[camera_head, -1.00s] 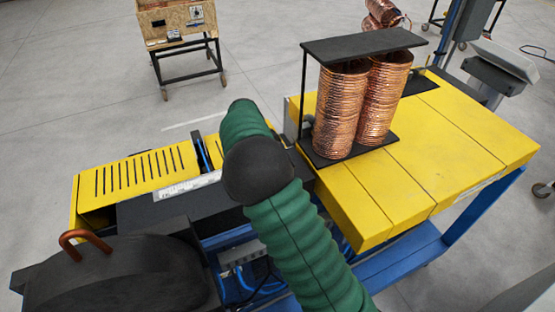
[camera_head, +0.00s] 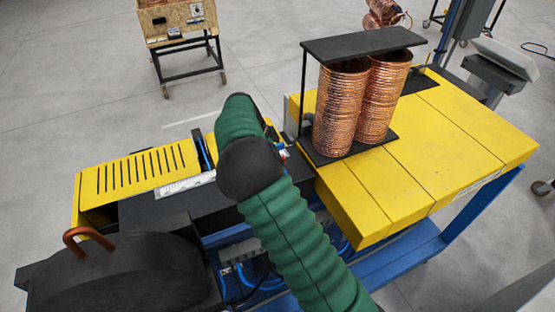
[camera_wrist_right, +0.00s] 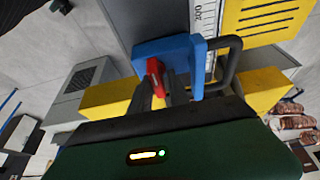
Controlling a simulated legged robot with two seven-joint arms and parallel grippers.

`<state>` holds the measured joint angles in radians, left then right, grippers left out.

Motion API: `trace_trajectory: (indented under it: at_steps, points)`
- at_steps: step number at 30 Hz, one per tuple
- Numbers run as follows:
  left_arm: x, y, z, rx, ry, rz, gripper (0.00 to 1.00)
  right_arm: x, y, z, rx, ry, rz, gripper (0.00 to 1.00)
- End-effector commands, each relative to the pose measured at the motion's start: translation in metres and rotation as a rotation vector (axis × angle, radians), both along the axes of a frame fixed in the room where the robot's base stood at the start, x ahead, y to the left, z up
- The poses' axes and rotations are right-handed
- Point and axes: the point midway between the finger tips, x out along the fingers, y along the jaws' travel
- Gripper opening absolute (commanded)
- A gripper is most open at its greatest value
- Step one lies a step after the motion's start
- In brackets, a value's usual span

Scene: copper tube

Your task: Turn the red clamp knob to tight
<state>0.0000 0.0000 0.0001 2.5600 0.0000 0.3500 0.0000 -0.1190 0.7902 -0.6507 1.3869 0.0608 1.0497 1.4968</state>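The red clamp knob (camera_wrist_right: 155,78) shows in the right wrist view as a small upright red piece against a blue clamp block (camera_wrist_right: 198,62). In the head view only a small bit of red and blue shows beside my green right arm, which hides most of the clamp. My right gripper (camera_wrist_right: 162,95) is at the knob, its dark narrow fingers partly hidden behind the hand's edge. I cannot tell whether they touch or grip the knob. My left gripper is in neither view.
A yellow-topped bench (camera_head: 440,150) carries copper coils (camera_head: 342,110) on a black stand, close right of my right arm. A slotted yellow cover (camera_head: 140,170) and a white ruler strip (camera_head: 185,186) lie left. A dark housing with a copper hook (camera_head: 88,238) is front left.

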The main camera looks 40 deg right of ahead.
Motion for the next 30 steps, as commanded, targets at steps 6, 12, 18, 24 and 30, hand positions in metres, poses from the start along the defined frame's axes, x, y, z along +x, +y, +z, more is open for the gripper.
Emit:
trace_trajectory:
  at_steps: [6, 12, 18, 24, 30]
  points:
    - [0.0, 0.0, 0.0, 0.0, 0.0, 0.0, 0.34, -0.001, -0.001, -0.001, 0.002, 0.003, 0.0, 0.36]
    - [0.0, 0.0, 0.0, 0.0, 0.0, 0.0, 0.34, -0.003, -0.002, -0.002, 0.003, 0.004, -0.001, 0.36]
    - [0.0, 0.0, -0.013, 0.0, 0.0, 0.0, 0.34, 0.002, 0.009, 0.019, 0.002, 0.0, 0.002, 0.36]
    - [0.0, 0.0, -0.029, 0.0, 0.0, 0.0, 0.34, 0.011, 0.03, 0.072, 0.0, 0.0, 0.002, 0.36]
    - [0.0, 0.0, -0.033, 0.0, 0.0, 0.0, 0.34, 0.018, 0.051, 0.124, -0.001, 0.003, 0.001, 0.36]
